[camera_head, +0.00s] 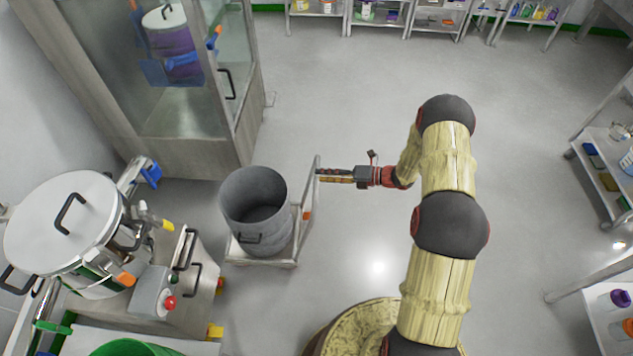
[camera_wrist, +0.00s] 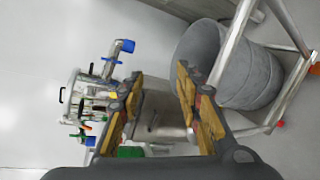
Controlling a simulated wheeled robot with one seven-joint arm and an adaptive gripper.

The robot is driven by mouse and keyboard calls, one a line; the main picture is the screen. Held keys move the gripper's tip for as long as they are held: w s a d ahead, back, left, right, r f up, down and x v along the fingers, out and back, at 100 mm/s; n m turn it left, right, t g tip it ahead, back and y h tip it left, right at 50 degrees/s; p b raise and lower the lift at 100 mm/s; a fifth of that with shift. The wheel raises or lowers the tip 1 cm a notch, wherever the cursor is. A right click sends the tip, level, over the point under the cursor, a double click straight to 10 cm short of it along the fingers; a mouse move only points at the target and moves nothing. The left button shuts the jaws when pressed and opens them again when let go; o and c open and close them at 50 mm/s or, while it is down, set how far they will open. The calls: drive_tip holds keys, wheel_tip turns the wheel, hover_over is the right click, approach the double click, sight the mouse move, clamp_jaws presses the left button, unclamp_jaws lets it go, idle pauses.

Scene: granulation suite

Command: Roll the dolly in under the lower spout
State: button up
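The dolly (camera_head: 283,262) is a low metal frame with a tall tube handle (camera_head: 308,195) on its right side. It carries an open grey drum (camera_head: 255,187), which also shows in the wrist view (camera_wrist: 255,82). My gripper (camera_head: 320,175) is at the upper part of the handle. In the wrist view my gripper (camera_wrist: 158,72) has its fingers apart, with nothing seen held between them. The handle tube (camera_wrist: 236,40) passes behind the right finger; I cannot tell whether they touch. A lidded steel vessel (camera_head: 65,225) has a blue-ended spout (camera_head: 150,174). Which spout is the lower one is unclear.
A steel stand (camera_head: 195,275) with a red-button box (camera_head: 155,293) lies left of the dolly. A glass-fronted cabinet (camera_head: 180,110) stands behind the drum. A green-rimmed container (camera_head: 130,347) is at bottom left. The floor (camera_head: 330,90) behind and right of the dolly is clear.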

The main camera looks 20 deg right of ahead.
sight(317, 182)
drive_tip(key=d+f+m+t+h, duration=0.1)
drive_tip(key=d+f+m+t, duration=0.25)
drive_tip(key=f+m, duration=0.45)
drive_tip(key=shift+n, duration=0.9)
drive_tip(key=x, duration=0.2)
drive_tip(key=f+b+x, duration=0.1)
drive_tip(key=x, duration=0.2)
drive_tip(key=b+x, duration=0.1)
drive_tip(key=x, duration=0.1)
drive_tip(key=shift+w+a+f, duration=0.15)
drive_tip(key=shift+w+f, duration=0.05)
drive_tip(key=shift+f, duration=0.25)
drive_tip(key=shift+c, duration=0.5)
drive_tip(key=c, duration=0.7)
clamp_jaws()
